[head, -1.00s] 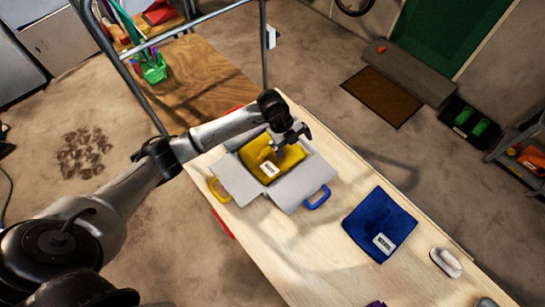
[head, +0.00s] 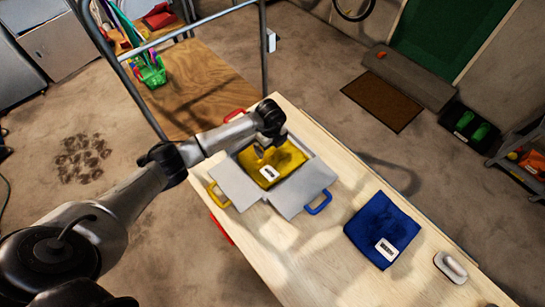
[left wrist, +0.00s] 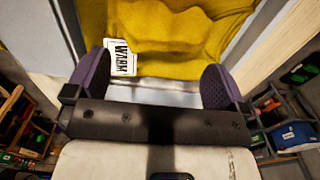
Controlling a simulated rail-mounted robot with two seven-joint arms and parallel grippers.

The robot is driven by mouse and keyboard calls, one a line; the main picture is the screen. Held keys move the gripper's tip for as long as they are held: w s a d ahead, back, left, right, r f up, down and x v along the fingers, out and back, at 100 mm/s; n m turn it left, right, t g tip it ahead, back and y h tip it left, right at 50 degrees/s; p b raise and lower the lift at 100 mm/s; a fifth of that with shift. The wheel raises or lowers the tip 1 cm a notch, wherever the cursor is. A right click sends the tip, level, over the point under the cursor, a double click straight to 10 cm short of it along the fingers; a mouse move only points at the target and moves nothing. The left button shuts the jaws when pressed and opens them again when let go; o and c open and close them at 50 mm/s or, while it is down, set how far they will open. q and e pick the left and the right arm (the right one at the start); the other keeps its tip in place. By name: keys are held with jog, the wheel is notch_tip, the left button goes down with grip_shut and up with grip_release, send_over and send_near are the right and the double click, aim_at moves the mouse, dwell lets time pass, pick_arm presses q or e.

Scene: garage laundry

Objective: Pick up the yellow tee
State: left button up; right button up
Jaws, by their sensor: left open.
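The yellow tee (head: 285,160) lies folded, with a white label, inside an open grey box (head: 243,187) whose flaps are folded out. My left gripper (head: 260,152) is above the tee, pointing down into the box. In the left wrist view the left gripper (left wrist: 157,85) is open, its two purple-padded fingers apart with nothing between them. The tee (left wrist: 185,30) fills the top of that view, its label near the left finger. I cannot tell whether the fingertips touch the cloth. My right gripper is not in view.
The box stands on a pale wooden table (head: 290,240) and has coloured handles. A folded blue cloth (head: 382,228) with a white label lies right of it, and a white-and-grey object (head: 451,266) beyond. A wheeled cart (head: 195,85) stands behind the table. The table between box and cloth is clear.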

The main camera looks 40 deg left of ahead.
aim_at(273, 151)
pick_arm(q)
jog(key=shift+w+d+f, duration=0.1)
jog(key=shift+w+f, duration=0.05)
jog(key=shift+f, duration=1.2)
jog(key=shift+w+f, duration=0.15)
jog(key=shift+f, duration=1.15)
